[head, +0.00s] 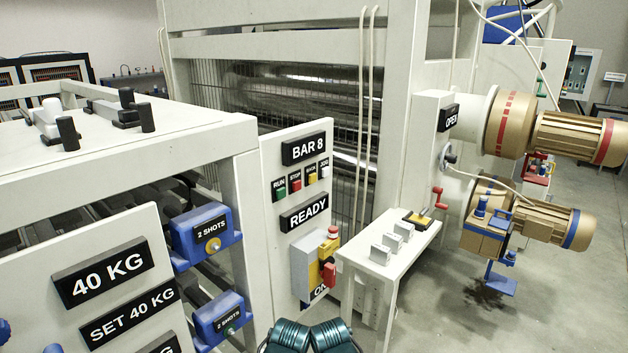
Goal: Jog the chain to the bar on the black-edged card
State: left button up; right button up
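A cream control panel (292,225) stands in the middle, with a black "BAR 8" display (304,148) above a "READY" display (304,212). Between them are a green RUN button (281,193), a red STOP button (296,186), a yellow BACK button (311,179) and a white JOG button (324,173). Several small pale cards or blocks (392,242) stand on a side table (365,258). Their writing and any black edge cannot be made out. I cannot pick out the chain. Teal parts of mine show at the bottom edge, but no gripper fingers show.
A grey box with a red knob and yellow parts (316,262) is mounted low on the panel. A "40 KG" panel (103,280) and blue "2 SHOTS" units (205,235) stand left. Gold motors (578,137) project at right. The floor (575,300) at lower right is mostly clear.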

grip_shut()
dwell(1.4)
